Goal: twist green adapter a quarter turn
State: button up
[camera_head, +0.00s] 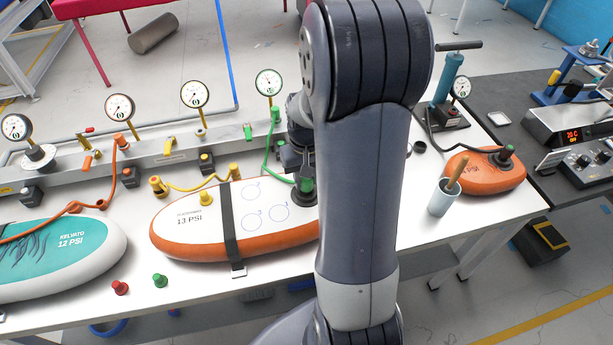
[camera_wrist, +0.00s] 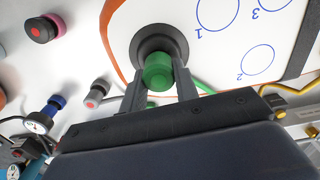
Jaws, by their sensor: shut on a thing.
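The green adapter (camera_wrist: 157,72) sits in the dark round valve collar (camera_wrist: 151,46) of a white board with an orange edge. My gripper (camera_wrist: 161,82) is shut on the adapter, one dark finger on each side of it. In the head view the adapter (camera_head: 306,184) shows at the right end of the orange-and-white board (camera_head: 190,228) marked 13 PSI, partly hidden by my arm. A green hose (camera_head: 268,160) runs from it up to the rail fitting under a gauge (camera_head: 268,83). Much of the board's right end is hidden.
A dark strap (camera_head: 230,225) crosses the board. Loose red (camera_head: 120,288) and green (camera_head: 160,280) caps stand in front. A cup (camera_head: 442,197) and small orange board (camera_head: 490,172) are right.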

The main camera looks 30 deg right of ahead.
jog(key=shift+n, duration=0.4)
jog(key=n, duration=0.4)
jog(key=shift+a+n, duration=0.1)
jog(key=shift+n, duration=0.2)
jog(key=shift+n, duration=0.3)
jog(key=n, duration=0.4)
jog(key=shift+s+a+n, duration=0.1)
jog(key=shift+n, duration=0.3)
jog(key=shift+r+p, duration=1.3)
jog(key=shift+r, duration=0.5)
